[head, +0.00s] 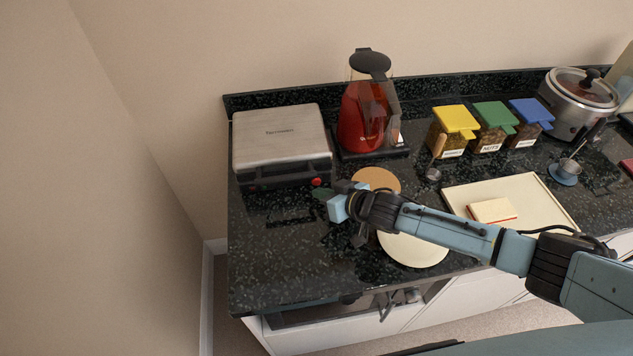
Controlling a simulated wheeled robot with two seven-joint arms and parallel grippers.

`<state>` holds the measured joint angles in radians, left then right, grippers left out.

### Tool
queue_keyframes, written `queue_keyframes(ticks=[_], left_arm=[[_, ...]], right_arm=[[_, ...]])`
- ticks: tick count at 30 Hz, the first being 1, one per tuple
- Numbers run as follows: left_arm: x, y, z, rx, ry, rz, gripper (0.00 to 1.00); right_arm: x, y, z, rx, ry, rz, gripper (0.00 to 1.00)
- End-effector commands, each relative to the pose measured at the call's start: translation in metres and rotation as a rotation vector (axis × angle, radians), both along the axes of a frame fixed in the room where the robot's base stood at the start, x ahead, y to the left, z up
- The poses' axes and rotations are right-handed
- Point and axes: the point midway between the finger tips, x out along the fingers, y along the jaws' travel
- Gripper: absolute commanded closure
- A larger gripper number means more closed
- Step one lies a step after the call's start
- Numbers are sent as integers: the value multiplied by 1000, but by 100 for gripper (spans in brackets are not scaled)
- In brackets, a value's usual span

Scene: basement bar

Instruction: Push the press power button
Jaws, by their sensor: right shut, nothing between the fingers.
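The press (278,139) is a silver, flat-lidded appliance with a dark front, closed, at the left end of the black counter. A small red button (316,182) shows at the right end of its front edge. My right gripper (321,195) reaches in from the right with its dark fingertips shut and empty. The tips appear just in front of and below the red button; I cannot tell whether they touch it.
A red kettle (364,115) stands right of the press. A round board (412,247) and a brown disc (377,180) lie partly under my arm. Spice boxes (455,126), a cream tray (545,199) and a slow cooker (577,110) are further right. The counter's front left is clear.

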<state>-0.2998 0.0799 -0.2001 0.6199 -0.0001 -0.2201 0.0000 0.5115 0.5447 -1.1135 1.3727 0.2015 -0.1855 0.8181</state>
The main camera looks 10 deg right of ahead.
Motion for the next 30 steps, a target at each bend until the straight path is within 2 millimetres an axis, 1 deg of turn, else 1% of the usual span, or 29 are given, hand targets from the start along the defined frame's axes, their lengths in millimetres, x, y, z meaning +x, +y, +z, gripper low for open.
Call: queue_keyframes(ticks=[6,16,21,30], left_arm=[[0,0,16,0,0,0,64],[0,0,35,0,0,0,64],[0,0,38,0,0,0,64],[0,0,37,0,0,0,64]], right_arm=[[-21,0,2,2,5,0,100],[-53,1,1,2,3,0,100],[-59,1,1,1,1,0,100],[-59,0,0,0,0,0,100]])
